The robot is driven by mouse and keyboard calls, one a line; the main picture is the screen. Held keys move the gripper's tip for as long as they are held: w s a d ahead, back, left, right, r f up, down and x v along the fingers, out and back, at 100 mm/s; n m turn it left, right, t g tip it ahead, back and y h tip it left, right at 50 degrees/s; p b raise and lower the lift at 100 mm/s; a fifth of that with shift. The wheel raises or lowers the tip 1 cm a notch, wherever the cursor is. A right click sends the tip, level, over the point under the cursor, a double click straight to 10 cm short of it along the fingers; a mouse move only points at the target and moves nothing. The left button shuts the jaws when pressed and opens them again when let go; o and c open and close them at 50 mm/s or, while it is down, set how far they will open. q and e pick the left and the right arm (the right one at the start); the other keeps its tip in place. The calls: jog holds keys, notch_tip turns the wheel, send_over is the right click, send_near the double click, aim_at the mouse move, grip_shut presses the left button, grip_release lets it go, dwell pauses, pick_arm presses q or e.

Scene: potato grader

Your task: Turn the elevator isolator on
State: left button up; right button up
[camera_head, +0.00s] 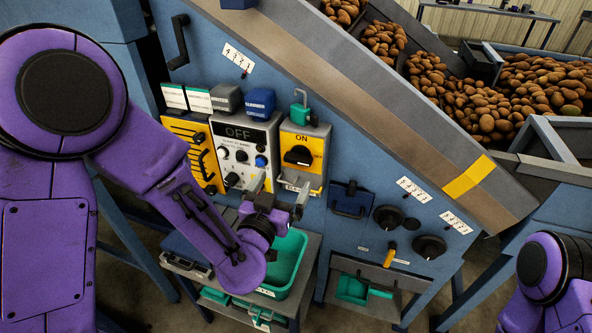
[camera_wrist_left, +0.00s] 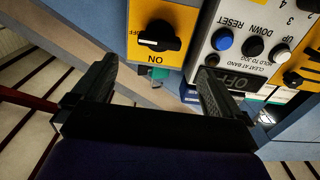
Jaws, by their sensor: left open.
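The elevator isolator is a yellow plate (camera_head: 291,160) with a black rotary knob (camera_head: 298,155) on a grey box. "ON" is printed above the knob in the head view. The wrist view shows the knob (camera_wrist_left: 158,37) upside down, its handle lying roughly sideways, in line with "OFF" at the left; "ON" is at the bottom. My left gripper (camera_head: 281,195) is open and empty, just below and in front of the isolator. In the wrist view the open fingers (camera_wrist_left: 160,90) are apart, with the knob beyond and between them, not touched. My right gripper is out of view.
A control panel (camera_head: 241,133) with an "OFF" display, buttons and knobs stands left of the isolator. A teal padlock-like piece (camera_head: 300,113) sits on the isolator's top. A teal bin (camera_head: 290,262) is below my gripper. A sloping conveyor side (camera_head: 370,110) rises behind.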

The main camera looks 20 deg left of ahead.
aim_at(296, 161)
pick_arm(q)
jog(key=w, duration=0.9)
jog(key=shift+d, duration=0.2)
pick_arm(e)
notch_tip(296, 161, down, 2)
pick_arm(q)
jog(key=c, duration=1.1)
